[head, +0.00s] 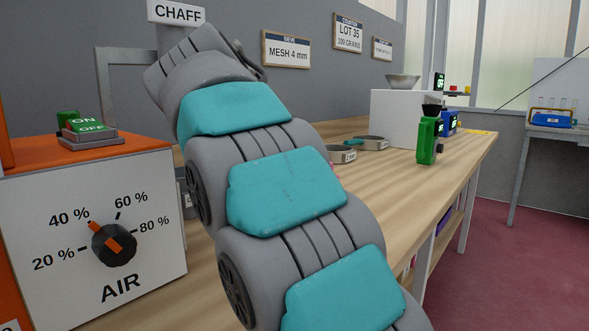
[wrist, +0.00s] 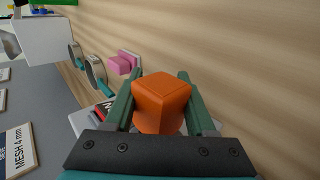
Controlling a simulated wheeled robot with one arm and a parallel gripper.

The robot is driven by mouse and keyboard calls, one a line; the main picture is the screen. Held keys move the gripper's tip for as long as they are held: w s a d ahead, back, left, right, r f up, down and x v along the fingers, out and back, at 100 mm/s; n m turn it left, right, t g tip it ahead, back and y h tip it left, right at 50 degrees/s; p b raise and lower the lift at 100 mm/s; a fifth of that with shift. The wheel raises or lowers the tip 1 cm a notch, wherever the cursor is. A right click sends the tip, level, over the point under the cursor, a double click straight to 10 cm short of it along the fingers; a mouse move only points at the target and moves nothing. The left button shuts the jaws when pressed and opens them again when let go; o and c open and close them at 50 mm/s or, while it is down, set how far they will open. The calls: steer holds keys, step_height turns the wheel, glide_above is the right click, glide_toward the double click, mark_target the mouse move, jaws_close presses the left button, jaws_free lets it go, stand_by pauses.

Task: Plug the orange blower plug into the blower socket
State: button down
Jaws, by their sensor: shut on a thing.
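The orange plug (wrist: 162,100) shows as an orange block in the wrist view, between the two green fingers of my gripper (wrist: 160,90). The fingers are shut on it, one at each side. It hides what lies directly beyond it. In the head view my grey and teal arm crosses the middle and hides the gripper and the plug. No blower socket can be made out in either view.
The air box with its dial (head: 114,245) stands at the left of the head view, with an on/off switch (head: 88,128) on top. Sieves (head: 372,143), a green device (head: 428,140) and a white box (head: 398,118) stand on the wooden bench (head: 455,160). A pink block (wrist: 122,64) shows in the wrist view.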

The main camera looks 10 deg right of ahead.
steer(key=shift+w+a, duration=0.4)
steer(key=shift+w, duration=0.15)
steer(key=shift+c, duration=0.7)
jaws_free()
steer(key=shift+s, duration=0.1)
